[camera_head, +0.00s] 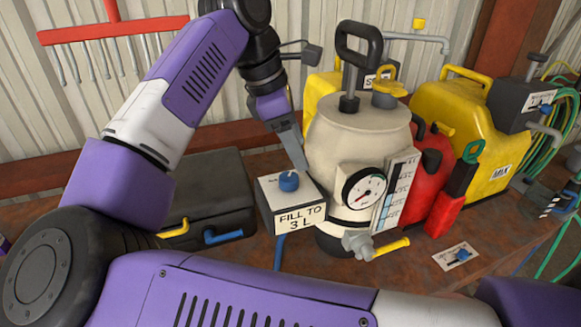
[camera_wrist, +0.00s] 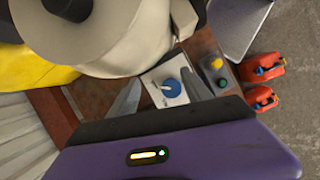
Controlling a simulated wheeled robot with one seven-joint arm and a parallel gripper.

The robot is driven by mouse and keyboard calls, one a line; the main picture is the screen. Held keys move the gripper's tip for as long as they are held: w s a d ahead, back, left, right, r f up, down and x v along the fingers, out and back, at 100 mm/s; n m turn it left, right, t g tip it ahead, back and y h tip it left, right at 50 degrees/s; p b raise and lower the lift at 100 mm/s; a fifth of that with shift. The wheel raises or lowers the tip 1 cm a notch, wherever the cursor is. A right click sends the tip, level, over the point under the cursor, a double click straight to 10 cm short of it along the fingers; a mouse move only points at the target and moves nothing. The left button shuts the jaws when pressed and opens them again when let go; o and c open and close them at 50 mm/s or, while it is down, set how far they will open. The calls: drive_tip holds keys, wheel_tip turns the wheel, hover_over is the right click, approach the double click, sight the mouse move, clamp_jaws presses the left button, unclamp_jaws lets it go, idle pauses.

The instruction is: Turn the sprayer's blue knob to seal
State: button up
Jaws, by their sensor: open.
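The sprayer (camera_head: 335,130) is a beige tank with a black pump handle, a round gauge and a level scale. A blue knob (camera_head: 288,181) sits on top of a box labelled "FILL TO 3 L" (camera_head: 296,217), at the tank's left side. In the wrist view the blue knob (camera_wrist: 171,88) shows on a white plate with a dark mark beside it. My gripper (camera_head: 300,160) is above the box, pointing down. Its fingers (camera_wrist: 162,80) are open, one on each side of the knob in the picture. I cannot tell whether either touches it.
A black case (camera_head: 205,195) lies left of the box. A red can (camera_head: 430,165) and a yellow container (camera_head: 475,130) stand to the right. A yellow-handled tap (camera_head: 390,248) juts from the sprayer's base. A card with a blue part (camera_head: 458,256) lies on the bench.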

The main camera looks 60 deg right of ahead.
sight(289, 177)
drive_tip(key=r+t+y, duration=0.1)
drive_tip(key=a+m+t+y+p, duration=0.1)
drive_tip(key=y, duration=0.1)
drive_tip(key=shift+w+a+r+t, duration=0.3)
drive_tip(key=shift+w+r, duration=0.05)
drive_tip(key=shift+f+p, duration=0.8)
drive_tip(key=shift+f, duration=3.05)
clamp_jaws()
